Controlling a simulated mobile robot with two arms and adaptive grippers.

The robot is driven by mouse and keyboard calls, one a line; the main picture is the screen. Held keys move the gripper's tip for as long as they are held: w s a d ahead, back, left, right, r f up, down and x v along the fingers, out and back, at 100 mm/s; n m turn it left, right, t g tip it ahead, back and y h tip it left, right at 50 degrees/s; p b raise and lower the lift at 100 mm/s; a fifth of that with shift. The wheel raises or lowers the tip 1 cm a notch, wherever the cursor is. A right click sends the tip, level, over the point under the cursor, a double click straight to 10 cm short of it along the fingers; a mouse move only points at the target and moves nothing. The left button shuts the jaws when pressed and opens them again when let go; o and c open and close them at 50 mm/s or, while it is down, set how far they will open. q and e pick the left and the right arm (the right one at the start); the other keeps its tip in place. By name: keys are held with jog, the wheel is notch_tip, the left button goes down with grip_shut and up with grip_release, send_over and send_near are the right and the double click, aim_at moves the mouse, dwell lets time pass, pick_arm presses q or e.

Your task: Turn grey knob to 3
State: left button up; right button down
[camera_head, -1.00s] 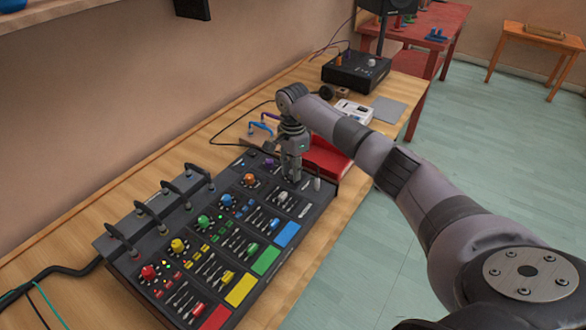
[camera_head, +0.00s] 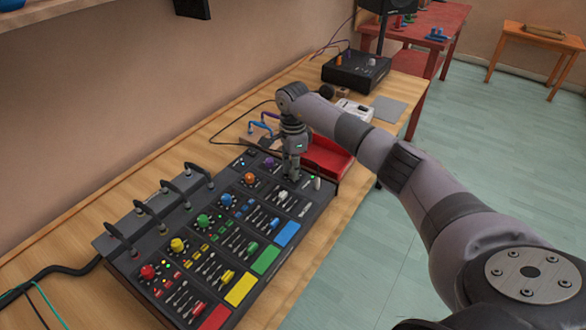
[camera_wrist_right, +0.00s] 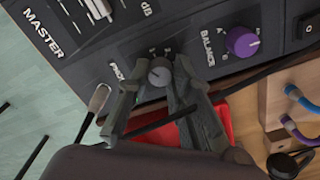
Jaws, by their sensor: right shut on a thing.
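The grey knob (camera_wrist_right: 159,72) sits on the black mixer panel between the fingers of my right gripper (camera_wrist_right: 154,78) in the right wrist view. The fingers are shut on it from both sides, and small scale marks show beside it. I cannot read which number it points to. In the head view my right gripper (camera_head: 292,176) points down at the far end of the mixer (camera_head: 178,228) and hides the knob. The purple balance knob (camera_wrist_right: 242,42) is beside the gripper, apart from it. My left gripper is not in view.
A red tray (camera_head: 328,158) lies just beyond the mixer's far end. Coloured knobs, faders and pads cover the rest of the panel. Blue and purple handles (camera_head: 262,128) stand near the gripper. A black box (camera_head: 356,72) is farther back on the wooden table.

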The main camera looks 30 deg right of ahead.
jog(key=m, duration=0.3)
jog(key=shift+m, duration=0.3)
jog(key=m, duration=0.2)
jog(key=shift+r+m, duration=0.1)
jog(key=shift+m, duration=0.3)
jog(key=m, duration=0.6)
jog(key=shift+p, duration=0.35)
jog(key=m+p, duration=0.1)
jog(key=m, duration=0.4)
jog(key=shift+w+m, duration=0.1)
jog(key=shift+m, duration=0.3)
jog(key=m+p, duration=0.2)
jog(key=m, duration=0.3)
jog(key=shift+m, duration=0.3)
jog(key=c, duration=1.4)
grip_release()
